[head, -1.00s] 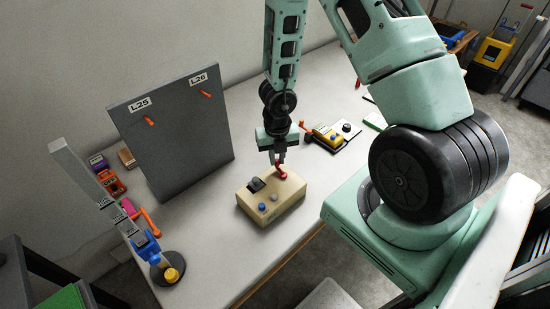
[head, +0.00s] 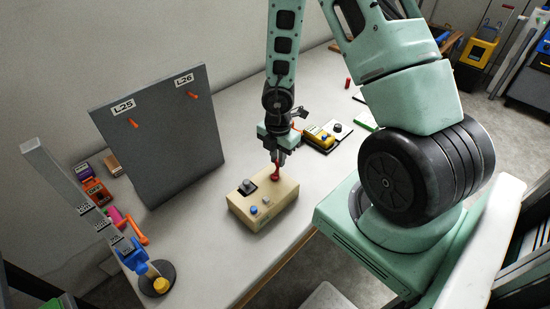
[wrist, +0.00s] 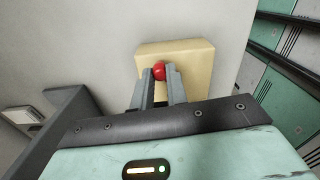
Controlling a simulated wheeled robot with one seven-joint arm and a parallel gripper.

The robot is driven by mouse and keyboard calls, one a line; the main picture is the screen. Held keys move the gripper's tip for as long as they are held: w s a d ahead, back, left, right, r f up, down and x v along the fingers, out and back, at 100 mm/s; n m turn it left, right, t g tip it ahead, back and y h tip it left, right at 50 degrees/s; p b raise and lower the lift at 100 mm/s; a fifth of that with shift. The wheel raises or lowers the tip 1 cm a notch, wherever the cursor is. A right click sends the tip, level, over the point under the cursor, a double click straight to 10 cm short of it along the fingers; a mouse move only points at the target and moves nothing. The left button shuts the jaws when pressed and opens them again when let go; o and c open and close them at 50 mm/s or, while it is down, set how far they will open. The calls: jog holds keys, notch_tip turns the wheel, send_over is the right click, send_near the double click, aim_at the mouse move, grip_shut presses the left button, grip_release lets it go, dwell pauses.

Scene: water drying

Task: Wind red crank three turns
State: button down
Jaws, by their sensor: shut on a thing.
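The red crank (head: 276,171) stands at the back right of a tan box (head: 262,207) on the table. My gripper (head: 279,160) is above the box and shut on the crank's red knob. In the wrist view the round red knob (wrist: 159,71) sits between the two grey fingertips (wrist: 159,76), with the tan box (wrist: 175,52) behind it. The crank's arm and pivot are mostly hidden by my fingers. The box top also carries a black switch (head: 247,187), a blue button (head: 253,209) and a grey knob (head: 266,200).
A grey upright panel (head: 165,130) with labels L25 and L26 stands to the left. A yellow device (head: 320,138) lies behind my gripper. The table (head: 195,235) is clear in front of the panel.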

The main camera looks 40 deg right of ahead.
jog(key=m, duration=0.2)
jog(key=s+m+b, duration=0.1)
jog(key=m, duration=0.1)
jog(key=shift+s+d+f+m, duration=0.1)
jog(key=shift+s+f+m, duration=0.05)
jog(key=shift+m, duration=0.15)
jog(key=m, duration=0.2)
jog(key=s+m+b, duration=0.1)
jog(key=m, duration=0.1)
jog(key=shift+s+m, duration=0.1)
jog(key=shift+m, duration=0.2)
jog(key=m, duration=0.3)
jog(key=s+m, duration=0.1)
jog(key=shift+a+b, duration=0.3)
jog(key=shift+b, duration=0.1)
jog(key=shift+s+a+m, duration=0.15)
jog(key=shift+m, duration=0.85)
jog(key=shift+s+a+m, duration=0.15)
jog(key=shift+m, duration=0.85)
jog(key=c, duration=1.4)
grip_release()
notch_tip(320, 180, up, 18)
jog(key=p, duration=0.5)
jog(key=shift+f, duration=0.15)
